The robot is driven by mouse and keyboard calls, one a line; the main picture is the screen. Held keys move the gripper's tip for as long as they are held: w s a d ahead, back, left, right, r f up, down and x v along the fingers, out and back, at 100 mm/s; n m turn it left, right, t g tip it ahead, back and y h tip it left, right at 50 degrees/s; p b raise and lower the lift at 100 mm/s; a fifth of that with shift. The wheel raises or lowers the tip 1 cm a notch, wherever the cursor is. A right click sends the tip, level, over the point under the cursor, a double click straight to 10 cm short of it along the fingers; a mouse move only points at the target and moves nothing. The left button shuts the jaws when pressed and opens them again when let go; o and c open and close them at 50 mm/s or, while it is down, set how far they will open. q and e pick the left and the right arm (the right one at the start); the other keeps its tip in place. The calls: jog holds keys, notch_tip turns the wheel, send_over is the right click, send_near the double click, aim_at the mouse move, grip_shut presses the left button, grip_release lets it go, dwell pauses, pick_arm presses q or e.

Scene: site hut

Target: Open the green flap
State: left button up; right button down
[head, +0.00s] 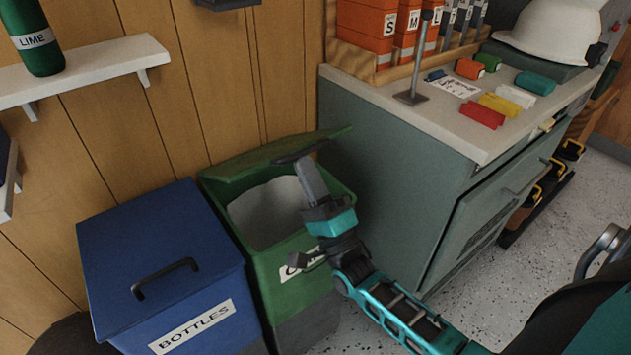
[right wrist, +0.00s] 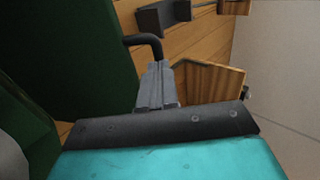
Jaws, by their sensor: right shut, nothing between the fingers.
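The green flap (head: 250,160) is the lid of a green bin (head: 285,270). It stands raised and tilted, with the bin's pale inside showing below it. Its dark handle (head: 303,151) is near the fingertips of my right gripper (head: 308,172). The right gripper is shut and empty, above the bin's opening. In the right wrist view the shut fingers (right wrist: 157,82) point at the dark handle (right wrist: 147,42), very close to it or touching; I cannot tell which. The green flap (right wrist: 80,50) fills the left of that view. The gripper partly hides the bin's label. My left gripper is not in view.
A blue bin (head: 165,250) labelled BOTTLES, with its lid shut, stands close on the left. A grey-green cabinet (head: 390,170) stands on the right, with coloured blocks and a white helmet (head: 550,30) on top. A wooden wall is behind, with a white shelf (head: 90,70) on the left.

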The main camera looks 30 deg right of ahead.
jog(key=w+r+g+p, duration=0.1)
jog(key=w+r+p, duration=0.1)
jog(key=r, duration=0.1)
jog(key=w+r+p, duration=0.1)
jog(key=r+p, duration=0.2)
jog(key=w+r+g+p, duration=0.1)
jog(key=w+r+p, duration=0.1)
jog(key=r+p, duration=0.1)
jog(key=shift+w+a+g, duration=0.2)
jog(key=shift+w+g, duration=0.1)
pick_arm(q)
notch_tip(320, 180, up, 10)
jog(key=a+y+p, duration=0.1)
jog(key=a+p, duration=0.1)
jog(key=p, duration=0.1)
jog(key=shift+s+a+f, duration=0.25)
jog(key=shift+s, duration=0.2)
pick_arm(e)
jog(key=w+r, duration=0.4)
jog(key=w, duration=0.3)
jog(key=w+a+r+g, duration=0.1)
jog(key=w+r, duration=0.3)
jog(key=w, duration=0.2)
jog(key=shift+w+g, duration=0.3)
jog(key=shift+w, duration=0.05)
jog(key=shift+a, duration=0.1)
